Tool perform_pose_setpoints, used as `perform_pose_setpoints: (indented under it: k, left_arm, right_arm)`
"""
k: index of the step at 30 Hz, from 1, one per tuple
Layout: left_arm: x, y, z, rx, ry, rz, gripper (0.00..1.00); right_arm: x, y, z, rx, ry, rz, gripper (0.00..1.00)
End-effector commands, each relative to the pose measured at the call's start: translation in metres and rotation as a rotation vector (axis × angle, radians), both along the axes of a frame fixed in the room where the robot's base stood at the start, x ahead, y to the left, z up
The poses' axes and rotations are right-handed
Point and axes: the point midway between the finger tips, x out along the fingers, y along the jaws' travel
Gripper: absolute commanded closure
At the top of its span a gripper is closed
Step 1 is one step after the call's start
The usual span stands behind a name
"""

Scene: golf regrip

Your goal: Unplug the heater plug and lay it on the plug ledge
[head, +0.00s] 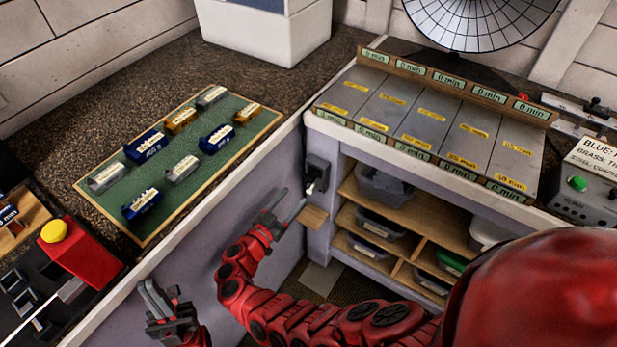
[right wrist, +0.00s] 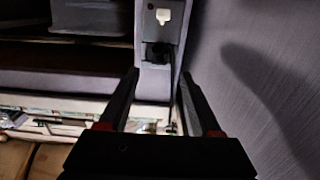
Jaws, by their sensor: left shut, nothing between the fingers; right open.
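The dark heater plug (head: 320,178) appears seated in the outlet on the cabinet's corner post, above the small wooden plug ledge (head: 314,216). The ledge's visible top looks bare. My right gripper (head: 295,197) is open, just left of and below the plug, with its fingers pointing towards the post. In the right wrist view its two fingers (right wrist: 158,85) stand apart with the post between and beyond them; a dark plug-like shape (right wrist: 158,54) and a cord show there. Contact with the plug is not visible. My left gripper (head: 168,308) is shut and empty at the lower left.
A green board (head: 190,205) with several clubhead-like blocks lies on the left bench. Grey marked panels (head: 430,120) cover the right bench. Open wooden shelves (head: 400,215) with bins are right of the post. A bench side panel (head: 255,190) stands close beside my right gripper.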

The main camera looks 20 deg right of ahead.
Motion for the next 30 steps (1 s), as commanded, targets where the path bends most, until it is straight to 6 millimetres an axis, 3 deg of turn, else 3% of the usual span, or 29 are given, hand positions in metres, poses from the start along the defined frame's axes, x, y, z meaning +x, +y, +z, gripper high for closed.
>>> perform_pose_setpoints:
  k: [11,21,30]
  left_arm:
    - [0.0,0.0,-0.002,0.0,0.0,0.0,1.0]
    - [0.0,0.0,-0.012,0.0,0.0,0.0,1.0]
    - [0.0,0.0,-0.01,0.0,0.0,0.0,1.0]
  right_arm:
    - [0.005,-0.008,0.0,-0.001,-0.003,-0.003,0.35]
    - [0.03,-0.04,-0.001,-0.001,-0.005,-0.002,0.35]
    - [0.053,-0.069,0.0,-0.002,-0.001,-0.001,0.35]
